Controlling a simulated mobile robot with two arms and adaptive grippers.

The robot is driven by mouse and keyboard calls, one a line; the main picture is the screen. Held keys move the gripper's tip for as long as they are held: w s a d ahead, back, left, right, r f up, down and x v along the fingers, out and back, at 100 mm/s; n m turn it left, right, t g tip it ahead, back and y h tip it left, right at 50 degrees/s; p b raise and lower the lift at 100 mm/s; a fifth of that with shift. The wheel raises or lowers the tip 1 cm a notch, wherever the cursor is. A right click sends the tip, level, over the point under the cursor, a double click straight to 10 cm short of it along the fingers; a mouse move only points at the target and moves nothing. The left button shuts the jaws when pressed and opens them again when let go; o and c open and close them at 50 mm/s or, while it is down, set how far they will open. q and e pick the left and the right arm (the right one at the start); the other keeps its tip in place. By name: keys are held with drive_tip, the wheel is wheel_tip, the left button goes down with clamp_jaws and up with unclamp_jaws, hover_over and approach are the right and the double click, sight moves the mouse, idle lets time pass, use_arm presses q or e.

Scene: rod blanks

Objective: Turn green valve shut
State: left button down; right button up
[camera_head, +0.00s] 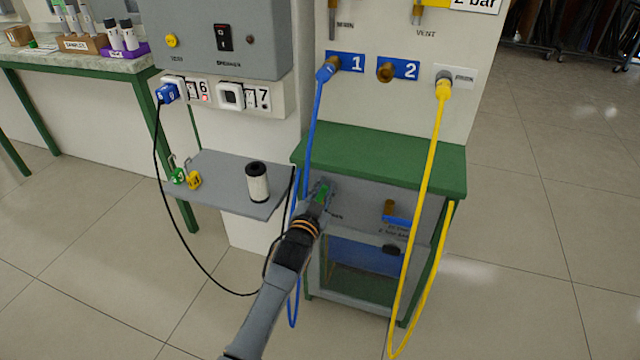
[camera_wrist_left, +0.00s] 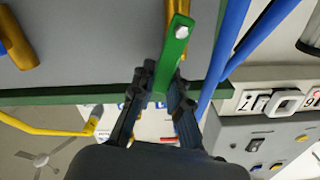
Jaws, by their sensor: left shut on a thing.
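The green valve handle (camera_head: 321,191) is on the front of the grey panel under the green bench top. In the left wrist view the green lever (camera_wrist_left: 176,45) is a flat bar with a bright bolt at its upper end. My left gripper (camera_head: 320,200) reaches it from the front. In the left wrist view its fingers (camera_wrist_left: 162,85) are shut on the lower end of the lever. Part of the brass body behind the lever shows; the gripper hides much of the valve in the head view.
A blue-handled valve (camera_head: 397,221) sits right of the green one. A blue hose (camera_head: 313,120) hangs close beside my gripper, and a yellow hose (camera_head: 425,190) hangs further right. A grey shelf (camera_head: 222,178) at left holds a filter cylinder (camera_head: 258,184) and small padlocks.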

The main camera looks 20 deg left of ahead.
sight(342, 198)
use_arm(q)
drive_tip(key=shift+d+f+m, duration=0.2)
drive_tip(key=shift+d+m, duration=0.25)
drive_tip(key=shift+m, duration=0.55)
drive_tip(key=m, duration=0.1)
drive_tip(key=d+f+m, duration=0.1)
drive_tip(key=shift+m, duration=0.3)
drive_tip(key=f+m+b, duration=0.1)
drive_tip(key=m, duration=0.1)
drive_tip(key=d+f+m+b, duration=0.1)
drive_tip(key=m, duration=0.1)
drive_tip(key=shift+d+m, duration=0.15)
drive_tip(key=shift+m, duration=0.15)
drive_tip(key=m, duration=0.1)
drive_tip(key=f+m+b, duration=0.1)
drive_tip(key=m+b, duration=0.1)
drive_tip(key=m, duration=0.1)
drive_tip(key=shift+d+f, duration=0.25)
drive_tip(key=shift+f, duration=0.05)
drive_tip(key=shift+f+m+b, duration=0.2)
drive_tip(key=shift+m+b, duration=0.1)
drive_tip(key=shift+m, duration=0.2)
use_arm(e)
wheel_tip(342, 198, up, 15)
drive_tip(key=t, duration=0.1)
drive_tip(key=shift+d+r, duration=0.15)
drive_tip(key=shift+s, duration=0.1)
use_arm(q)
drive_tip(key=c, duration=1.3)
unclamp_jaws()
